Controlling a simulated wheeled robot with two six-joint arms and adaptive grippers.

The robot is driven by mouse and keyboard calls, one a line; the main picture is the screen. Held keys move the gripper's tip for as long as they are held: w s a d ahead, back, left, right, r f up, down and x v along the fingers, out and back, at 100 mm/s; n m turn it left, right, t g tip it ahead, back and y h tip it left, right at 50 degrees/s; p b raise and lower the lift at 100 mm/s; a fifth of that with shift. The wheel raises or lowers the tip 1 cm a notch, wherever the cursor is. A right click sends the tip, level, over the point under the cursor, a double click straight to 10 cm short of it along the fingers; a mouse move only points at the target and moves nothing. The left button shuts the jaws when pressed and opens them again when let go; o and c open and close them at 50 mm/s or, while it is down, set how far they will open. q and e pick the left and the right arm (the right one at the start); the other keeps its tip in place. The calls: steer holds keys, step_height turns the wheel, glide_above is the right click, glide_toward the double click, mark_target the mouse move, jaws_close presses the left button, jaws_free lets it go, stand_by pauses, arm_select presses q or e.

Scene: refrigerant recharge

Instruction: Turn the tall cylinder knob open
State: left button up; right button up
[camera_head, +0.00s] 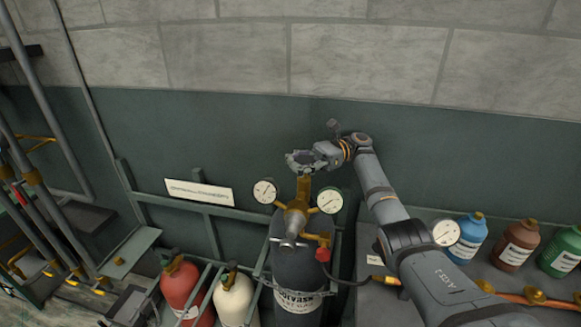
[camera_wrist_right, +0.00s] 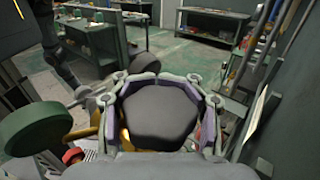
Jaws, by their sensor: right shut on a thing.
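The tall cylinder (camera_head: 297,270) is dark grey and stands upright in a green rack. A brass valve (camera_head: 303,187) with two white gauges (camera_head: 264,191) (camera_head: 330,200) rises from its top. My right gripper (camera_head: 300,160) is at the top of the valve stem, its arm coming in from the right. In the right wrist view, the dark rounded knob (camera_wrist_right: 160,112) sits between the two fingers, which close around its sides. In the head view the gripper mostly hides the knob. My left gripper is not in view.
A red cylinder (camera_head: 179,288) and a cream cylinder (camera_head: 234,297) stand left of the tall one. A red knob (camera_head: 323,254) and hose are at its right. Blue, brown and green bottles (camera_head: 469,238) (camera_head: 517,245) (camera_head: 562,250) stand on the right bench. A wall is close behind.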

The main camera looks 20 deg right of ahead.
stand_by(0.5)
steer(key=o, duration=1.4)
steer(key=shift+s+d, duration=0.1)
steer(key=shift+d, duration=0.15)
steer(key=shift+c, duration=0.2)
steer(key=shift+a, duration=0.1)
step_height(320, 180, up, 10)
